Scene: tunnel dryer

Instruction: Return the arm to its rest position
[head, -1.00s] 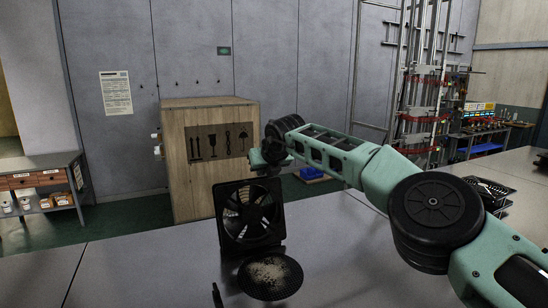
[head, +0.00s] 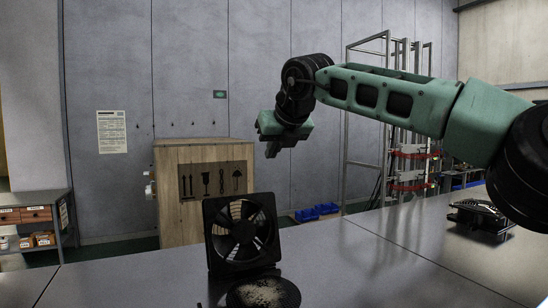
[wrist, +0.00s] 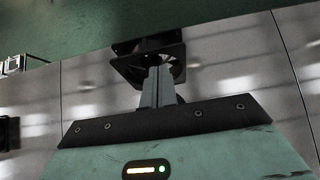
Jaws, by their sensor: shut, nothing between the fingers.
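My gripper (head: 273,151) hangs from my green and black arm in the upper middle of the head view. It points down, is shut and empty, and is well above the table, clear of the things there. In the wrist view my gripper's fingers (wrist: 157,88) are together, with the fan behind them. A black square fan (head: 242,232) stands upright on the table below my gripper. A dark round mesh plate (head: 284,292) with a pale granular heap (head: 262,293) lies in front of the fan.
The grey table (head: 380,270) has free room right of the fan. A black tray-like item (head: 482,216) lies at the right under my arm. Behind the table are a wooden crate (head: 170,220), a metal rack (head: 347,150) and blue bins (head: 318,212). A shelf (head: 68,215) stands at the left.

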